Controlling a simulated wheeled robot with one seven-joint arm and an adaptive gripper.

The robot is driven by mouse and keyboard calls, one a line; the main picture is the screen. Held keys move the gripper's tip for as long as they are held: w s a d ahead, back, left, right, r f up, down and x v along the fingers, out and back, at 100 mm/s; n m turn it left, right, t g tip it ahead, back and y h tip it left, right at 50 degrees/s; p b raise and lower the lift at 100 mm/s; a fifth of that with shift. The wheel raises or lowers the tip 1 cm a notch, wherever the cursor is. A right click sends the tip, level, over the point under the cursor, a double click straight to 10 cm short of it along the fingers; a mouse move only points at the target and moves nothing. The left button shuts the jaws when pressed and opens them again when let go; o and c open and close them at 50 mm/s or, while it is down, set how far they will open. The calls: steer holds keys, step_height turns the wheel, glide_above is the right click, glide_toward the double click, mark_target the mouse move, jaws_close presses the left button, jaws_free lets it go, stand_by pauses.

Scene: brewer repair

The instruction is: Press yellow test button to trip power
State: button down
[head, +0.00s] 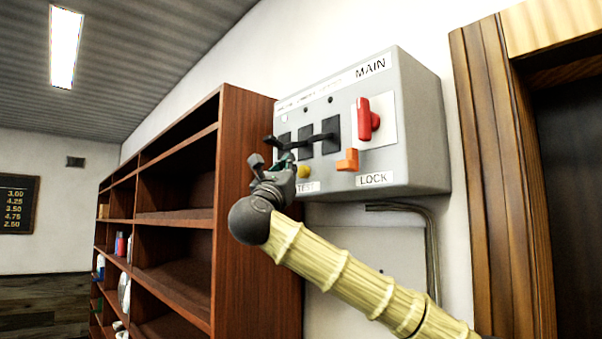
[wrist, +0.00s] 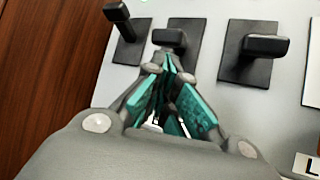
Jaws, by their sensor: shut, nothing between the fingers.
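The yellow test button (head: 304,171) sits low on the grey MAIN power box (head: 417,125), just above the TEST label (head: 307,187). It shows only in the head view, right beside my gripper. My gripper (head: 284,160) is shut and empty, at the box's lower left. In the wrist view my gripper (wrist: 169,62) has its teal-padded fingers together, pointing at the lower part of a black switch (wrist: 184,39). I cannot tell whether the fingertips touch the box. The button is not visible in the wrist view.
Black switches with protruding handles (head: 330,136) line the box face above the button. A red rotary handle (head: 368,119) and an orange lock piece (head: 347,160) are to the right. A brown shelf (head: 258,200) stands close on the left, a wooden door frame (head: 497,180) on the right.

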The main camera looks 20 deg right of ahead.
steer(key=shift+w+d+b, duration=0.3)
steer(key=shift+d+b, duration=0.6)
steer(key=shift+b, duration=0.15)
stand_by(1.5)
steer(key=shift+a, duration=0.15)
steer(key=shift+s+a+b, duration=0.3)
steer(key=shift+a+b, duration=0.45)
steer(key=a+b, duration=0.1)
steer(key=s+a, duration=0.1)
steer(key=a, duration=0.1)
steer(key=a+b, duration=0.1)
steer(key=shift+s+a+b, duration=0.3)
steer(key=shift+s+a, duration=0.05)
stand_by(0.4)
steer(key=shift+d, duration=0.1)
steer(key=shift+f, duration=0.1)
stand_by(0.5)
